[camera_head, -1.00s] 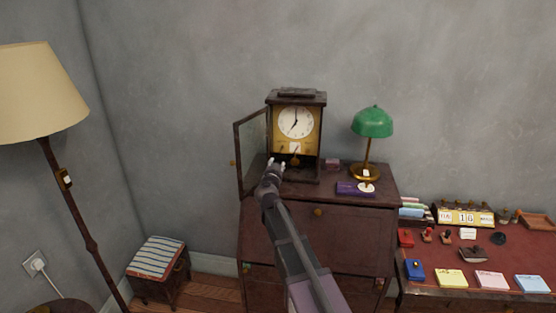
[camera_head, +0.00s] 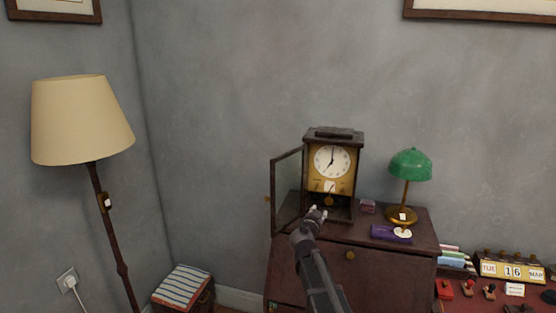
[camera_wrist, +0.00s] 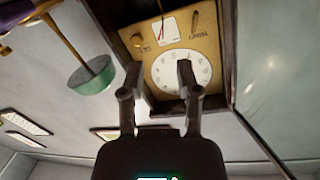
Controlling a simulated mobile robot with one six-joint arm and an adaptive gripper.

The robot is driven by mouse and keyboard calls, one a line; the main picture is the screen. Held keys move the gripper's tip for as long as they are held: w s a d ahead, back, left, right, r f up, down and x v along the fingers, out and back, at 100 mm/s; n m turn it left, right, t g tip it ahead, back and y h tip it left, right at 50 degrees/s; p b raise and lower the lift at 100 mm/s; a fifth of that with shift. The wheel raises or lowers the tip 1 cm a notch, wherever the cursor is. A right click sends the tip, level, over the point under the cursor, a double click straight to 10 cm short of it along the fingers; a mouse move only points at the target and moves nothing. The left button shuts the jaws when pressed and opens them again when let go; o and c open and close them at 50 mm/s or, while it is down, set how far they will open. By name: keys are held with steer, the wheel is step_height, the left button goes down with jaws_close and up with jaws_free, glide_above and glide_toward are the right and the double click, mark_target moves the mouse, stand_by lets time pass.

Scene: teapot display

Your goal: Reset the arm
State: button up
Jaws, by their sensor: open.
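My gripper (camera_head: 317,214) is in front of the clock on the cabinet, with its fingers apart and nothing between them. In the wrist view my gripper (camera_wrist: 157,80) also shows two spread fingers, overlapping the clock face in the picture. The dark wooden clock (camera_head: 333,134) stands upright on the cabinet, with a white dial and a gold panel. Its glass door (camera_head: 287,190) hangs open to the left. The clock appears upside down in the wrist view (camera_wrist: 168,20). I cannot tell the exact gap between fingers and clock.
The cabinet top (camera_head: 352,228) also holds a green lamp (camera_head: 410,165), a purple box (camera_head: 391,234) and a small pink box (camera_head: 368,206). A floor lamp (camera_head: 82,120) and striped stool (camera_head: 183,287) stand left. A desk calendar (camera_head: 510,268) is at right.

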steer(key=s+d+f+n+g, duration=0.1)
steer(key=s+d+f+g, duration=0.4)
steer(key=s, duration=0.3)
steer(key=s+d+f+g, duration=0.2)
steer(key=s+f+g, duration=0.3)
steer(key=s+f, duration=0.25)
steer(key=s+a+f+n+g+y, duration=0.2)
steer(key=s+a+n+g+y, duration=0.1)
steer(key=s, duration=0.5)
steer(key=s+a+f+n+g+y, duration=0.2)
steer(key=s+a+n+y, duration=0.1)
steer(key=s, duration=0.5)
steer(key=shift+f+n+g+y, duration=0.4)
steer(key=shift+n+y, duration=0.1)
steer(key=shift+n, duration=0.1)
steer(key=shift+o, duration=0.2)
